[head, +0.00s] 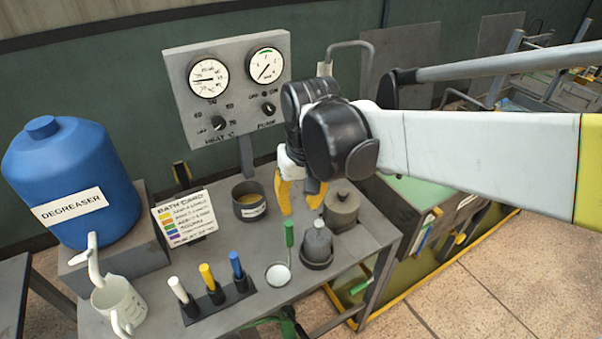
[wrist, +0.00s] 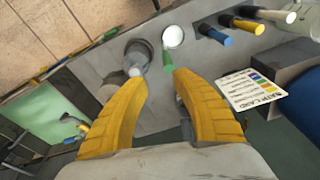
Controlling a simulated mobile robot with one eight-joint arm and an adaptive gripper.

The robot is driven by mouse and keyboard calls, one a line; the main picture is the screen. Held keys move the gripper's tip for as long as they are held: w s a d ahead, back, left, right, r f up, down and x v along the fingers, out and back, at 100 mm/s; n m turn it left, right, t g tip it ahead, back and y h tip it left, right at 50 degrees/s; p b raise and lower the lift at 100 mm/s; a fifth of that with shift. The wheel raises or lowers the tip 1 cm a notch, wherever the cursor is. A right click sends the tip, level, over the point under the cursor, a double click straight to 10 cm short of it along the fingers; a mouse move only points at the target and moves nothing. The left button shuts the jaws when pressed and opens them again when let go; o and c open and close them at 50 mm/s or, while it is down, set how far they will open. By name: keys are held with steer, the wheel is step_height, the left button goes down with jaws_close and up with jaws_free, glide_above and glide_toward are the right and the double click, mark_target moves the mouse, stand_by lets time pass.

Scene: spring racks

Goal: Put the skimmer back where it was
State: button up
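The skimmer, with a green handle (head: 289,236) and a round white head (head: 278,274), is on the grey bench near its front edge. The handle rises from the head; whether anything supports it I cannot tell. In the wrist view the green handle (wrist: 168,62) and white head (wrist: 173,37) lie beyond my fingertips. My gripper (head: 301,208) is open, its two yellow fingers pointing down above and behind the handle. The wrist view shows the fingers (wrist: 163,88) spread with nothing between them.
A rack of coloured-top sticks (head: 218,300), a card (head: 184,217), a white jug (head: 118,303) and a blue degreaser drum (head: 68,170) are left. A green-filled tank (head: 410,190) is right.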

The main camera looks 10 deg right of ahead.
steer(key=s+d+r+t, duration=0.1)
steer(key=s+d+t, duration=0.4)
steer(key=s+d, duration=0.2)
steer(key=s, duration=0.2)
steer(key=shift+s+d+r+m+t, duration=0.3)
steer(key=shift+s+r+m, duration=0.05)
steer(key=shift+s+m, duration=0.05)
